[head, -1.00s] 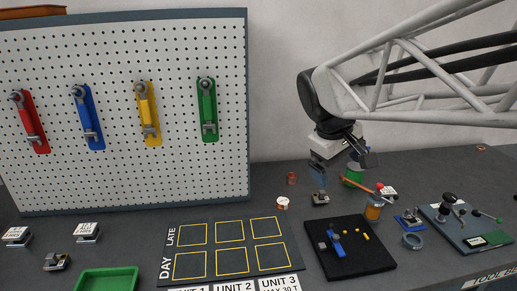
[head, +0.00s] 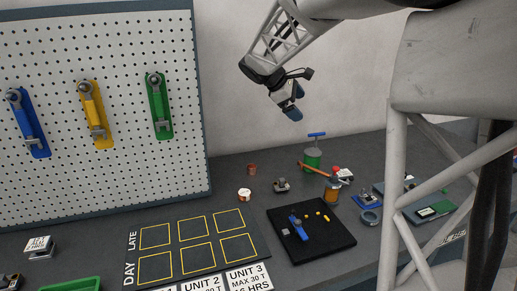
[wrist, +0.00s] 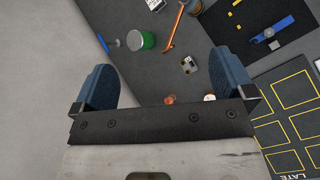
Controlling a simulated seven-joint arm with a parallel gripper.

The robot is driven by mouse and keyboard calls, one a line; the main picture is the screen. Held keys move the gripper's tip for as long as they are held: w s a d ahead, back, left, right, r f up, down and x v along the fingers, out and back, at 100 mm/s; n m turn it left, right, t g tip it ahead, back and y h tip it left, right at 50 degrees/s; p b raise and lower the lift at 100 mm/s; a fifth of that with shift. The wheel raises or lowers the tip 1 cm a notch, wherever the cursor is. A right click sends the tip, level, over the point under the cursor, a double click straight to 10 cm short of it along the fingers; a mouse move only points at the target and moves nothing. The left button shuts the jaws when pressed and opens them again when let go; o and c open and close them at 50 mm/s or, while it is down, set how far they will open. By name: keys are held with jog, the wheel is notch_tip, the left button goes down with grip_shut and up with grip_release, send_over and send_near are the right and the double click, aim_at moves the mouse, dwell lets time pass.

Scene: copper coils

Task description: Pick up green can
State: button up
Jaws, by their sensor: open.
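My gripper (head: 292,106) is raised in the air, up and to the left of the can in the head view. In the wrist view its two blue fingers are spread wide with nothing between them, and the can is well beyond their tips.
A small metal block (head: 281,185), a white-topped round item (head: 244,194) and a reddish can (head: 252,169) stand to the left. A black tray (head: 335,249) lies in front.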

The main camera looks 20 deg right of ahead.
jog(key=w+d+f+n+g+h, duration=0.1)
jog(key=w+d+f+n+h, duration=0.15)
jog(key=w+d, duration=0.55)
jog(key=w+d+f+n+h, duration=0.2)
jog(key=w+d+f+n, duration=0.15)
jog(key=w, duration=0.85)
send_near(311, 154)
jog(key=shift+h, duration=0.35)
jog(key=d, duration=0.1)
jog(key=w+d+f, duration=0.1)
jog(key=d+f, duration=0.1)
jog(key=shift+w+f, duration=0.25)
jog(key=shift+w, duration=0.05)
jog(key=shift+x, duration=1.25)
jog(key=shift+d, duration=0.1)
jog(key=shift+x, duration=2.55)
